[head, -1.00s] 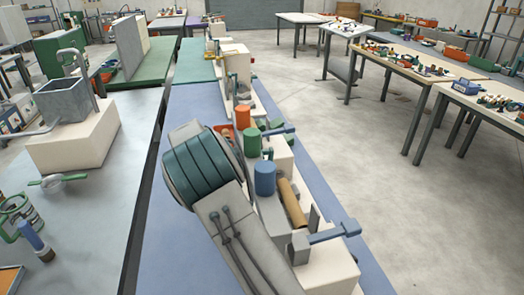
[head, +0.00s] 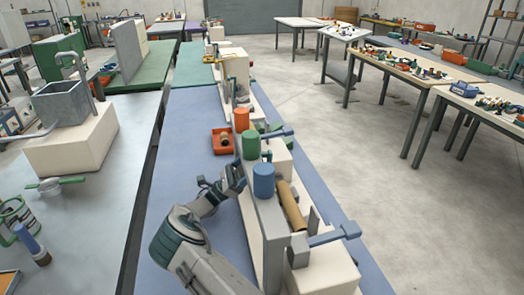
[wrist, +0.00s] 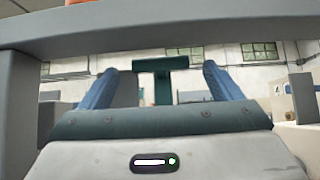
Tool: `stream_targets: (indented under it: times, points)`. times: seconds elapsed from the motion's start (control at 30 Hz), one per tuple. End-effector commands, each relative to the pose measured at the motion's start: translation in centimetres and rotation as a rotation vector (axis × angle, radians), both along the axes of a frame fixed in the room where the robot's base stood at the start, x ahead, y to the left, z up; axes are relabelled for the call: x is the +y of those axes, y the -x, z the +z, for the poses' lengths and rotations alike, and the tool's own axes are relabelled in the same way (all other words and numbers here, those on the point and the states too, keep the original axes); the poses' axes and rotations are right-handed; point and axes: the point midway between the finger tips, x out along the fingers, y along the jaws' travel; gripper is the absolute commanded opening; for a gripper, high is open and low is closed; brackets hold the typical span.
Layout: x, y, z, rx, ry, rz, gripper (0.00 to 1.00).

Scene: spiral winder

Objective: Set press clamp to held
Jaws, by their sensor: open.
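The spiral winder (head: 262,215) is a pale machine with a grey upright and orange, green and blue cylinders on top. I cannot tell surely which part is the press clamp. In the wrist view a teal T-shaped handle (wrist: 161,68) stands ahead, between the two blue fingers in the picture, with no clear contact. My gripper (head: 238,180) is low at the left side of the machine, below the green cylinder (head: 251,145). It also shows in the wrist view (wrist: 162,85), open and empty. In the head view the machine's upright partly hides what lies beyond the fingers.
A blue handle (head: 335,235) juts right from the machine's near end, beside a brown roll (head: 292,206). A red tray (head: 223,141) with small parts sits left of the machine. A grey bar (wrist: 160,28) crosses above the fingers. The blue bench top (head: 185,130) is clear at left.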

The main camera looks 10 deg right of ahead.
Motion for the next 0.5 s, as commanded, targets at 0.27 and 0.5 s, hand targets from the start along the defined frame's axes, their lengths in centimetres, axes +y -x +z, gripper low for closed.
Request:
stream_targets:
  times: [0.27, 0.5]
  points:
    - [-3.2, 0.0, 3.4, 0.000, -0.005, -0.003, 0.85]
    - [-4.7, 0.0, 4.7, 0.000, -0.006, -0.001, 0.85]
